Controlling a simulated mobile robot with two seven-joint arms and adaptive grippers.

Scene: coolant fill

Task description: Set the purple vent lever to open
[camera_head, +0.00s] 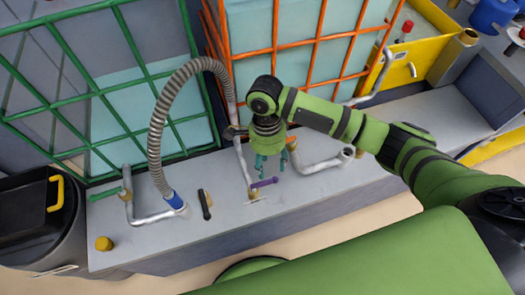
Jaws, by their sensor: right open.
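The purple vent lever (264,183) sits on a thin grey pipe near the front of the grey bench, lying roughly sideways in the picture. My right gripper (270,164) points down just above and behind the lever, with its teal fingers apart and nothing seen between them. Whether a fingertip touches the lever is hard to tell. My left gripper is not in view.
A ribbed grey hose (157,130) with a blue end arches left of the gripper. A black lever (205,204) stands on the bench (235,222). Green-caged and orange-caged tanks stand behind. Bent silver pipes (318,165) lie to the right. A black bin is far left.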

